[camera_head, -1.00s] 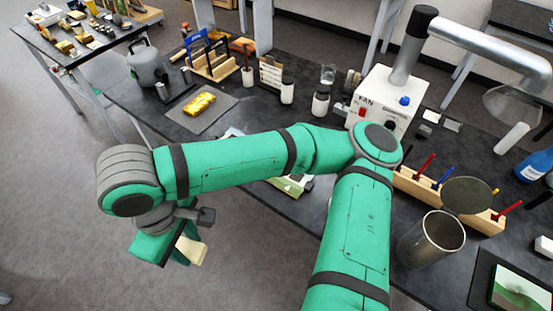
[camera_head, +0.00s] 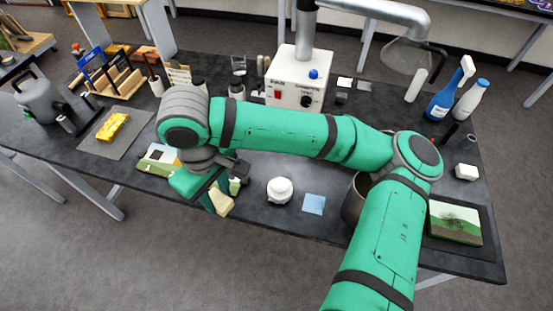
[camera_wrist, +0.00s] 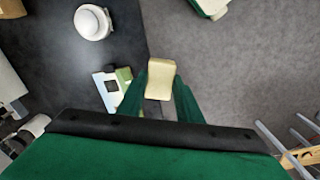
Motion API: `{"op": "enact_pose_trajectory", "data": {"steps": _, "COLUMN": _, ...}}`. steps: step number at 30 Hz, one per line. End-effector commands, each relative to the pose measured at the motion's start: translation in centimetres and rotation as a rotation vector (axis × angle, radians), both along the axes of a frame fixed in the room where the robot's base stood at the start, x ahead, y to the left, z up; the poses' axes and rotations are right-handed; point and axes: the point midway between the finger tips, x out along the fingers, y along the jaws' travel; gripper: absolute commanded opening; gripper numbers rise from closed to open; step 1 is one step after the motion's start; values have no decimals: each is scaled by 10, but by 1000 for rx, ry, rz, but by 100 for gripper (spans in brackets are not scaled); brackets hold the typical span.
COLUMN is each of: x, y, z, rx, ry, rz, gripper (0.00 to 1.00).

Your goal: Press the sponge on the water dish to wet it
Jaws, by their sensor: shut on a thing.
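My gripper (camera_head: 213,196) is shut on a pale yellow block, which looks like the sponge (camera_head: 222,203), near the front edge of the bench. In the wrist view the sponge (camera_wrist: 160,78) sits between the green fingers of my gripper (camera_wrist: 160,92), with grey floor behind it. A small round white vessel, apparently the water dish (camera_head: 279,190), stands on the dark bench to the right of my gripper. In the wrist view the dish (camera_wrist: 92,22) is at the upper left, apart from the sponge. I cannot make out water in it.
A light blue square (camera_head: 313,204) lies right of the dish. A metal beaker (camera_head: 353,202) stands partly behind my arm. A white control box (camera_head: 298,80) stands at the back. A gold bar (camera_head: 113,127) lies on a grey mat at left.

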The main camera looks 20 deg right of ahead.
Motion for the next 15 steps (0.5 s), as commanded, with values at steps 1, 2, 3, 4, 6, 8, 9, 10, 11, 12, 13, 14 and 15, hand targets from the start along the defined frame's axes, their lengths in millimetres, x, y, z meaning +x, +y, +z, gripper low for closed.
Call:
{"op": "enact_pose_trajectory", "data": {"steps": 1, "x": 13, "y": -25, "z": -1, "rx": 2, "ry": 3, "rz": -80, "gripper": 14}}
{"op": "enact_pose_trajectory", "data": {"steps": 2, "x": 19, "y": -39, "z": -1, "rx": 2, "ry": 3, "rz": -120, "gripper": 14}}
{"op": "enact_pose_trajectory", "data": {"steps": 3, "x": 27, "y": -56, "z": -2, "rx": 1, "ry": 3, "rz": -171, "gripper": 14}}
{"op": "enact_pose_trajectory", "data": {"steps": 4, "x": 31, "y": -69, "z": -3, "rx": 2, "ry": 4, "rz": -206, "gripper": 14}}
{"op": "enact_pose_trajectory", "data": {"steps": 6, "x": 40, "y": -98, "z": -4, "rx": 0, "ry": 5, "rz": -284, "gripper": 14}}
{"op": "enact_pose_trajectory", "data": {"steps": 8, "x": 45, "y": -119, "z": -5, "rx": -1, "ry": 6, "rz": -339, "gripper": 14}}
{"op": "enact_pose_trajectory", "data": {"steps": 9, "x": 47, "y": -131, "z": -6, "rx": -2, "ry": 8, "rz": -369, "gripper": 14}}
{"op": "enact_pose_trajectory", "data": {"steps": 10, "x": 48, "y": -139, "z": -6, "rx": -2, "ry": 8, "rz": -389, "gripper": 14}}
{"op": "enact_pose_trajectory", "data": {"steps": 11, "x": 49, "y": -146, "z": -7, "rx": -2, "ry": 9, "rz": -407, "gripper": 14}}
{"op": "enact_pose_trajectory", "data": {"steps": 12, "x": 50, "y": -155, "z": -7, "rx": -3, "ry": 10, "rz": -427, "gripper": 14}}
{"op": "enact_pose_trajectory", "data": {"steps": 13, "x": 50, "y": -159, "z": -8, "rx": -4, "ry": 10, "rz": -438, "gripper": 14}}
{"op": "enact_pose_trajectory", "data": {"steps": 14, "x": 50, "y": -163, "z": -8, "rx": -4, "ry": 11, "rz": -448, "gripper": 14}}
{"op": "enact_pose_trajectory", "data": {"steps": 15, "x": 50, "y": -168, "z": -8, "rx": -4, "ry": 11, "rz": -459, "gripper": 14}}
